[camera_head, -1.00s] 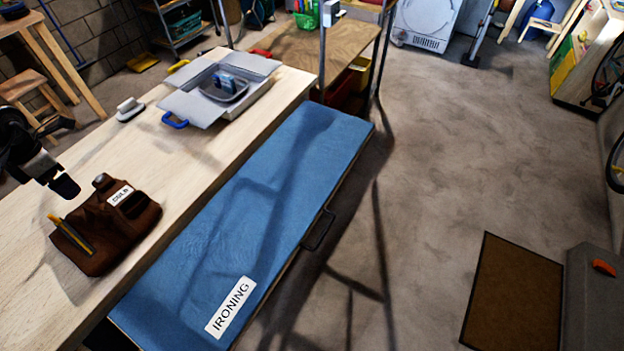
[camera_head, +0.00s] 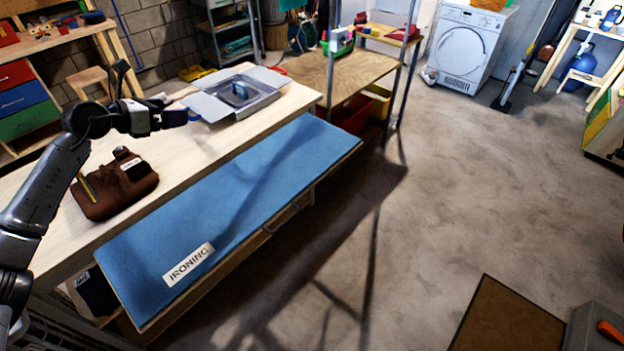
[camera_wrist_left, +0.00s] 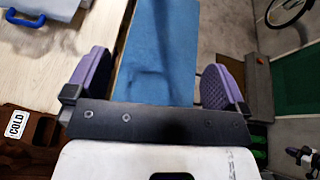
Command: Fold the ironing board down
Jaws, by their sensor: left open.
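The ironing board (camera_head: 235,195) is a long blue panel with a white IRONING label. It lies flat along the front side of the wooden worktable, about level with its top. A dark handle (camera_head: 282,219) sits on its long outer edge. My left gripper (camera_head: 178,117) is open and empty above the worktable, apart from the board, in the head view. In the left wrist view its purple-padded fingers (camera_wrist_left: 156,82) stand wide apart, with the blue board (camera_wrist_left: 155,45) seen beyond and between them.
The worktable (camera_head: 190,147) holds a brown pouch (camera_head: 115,185) marked COLD and a grey open box (camera_head: 235,95). A metal-legged shelf stand (camera_head: 345,75) is past the board's far end. The floor (camera_head: 450,190) to the right is largely clear.

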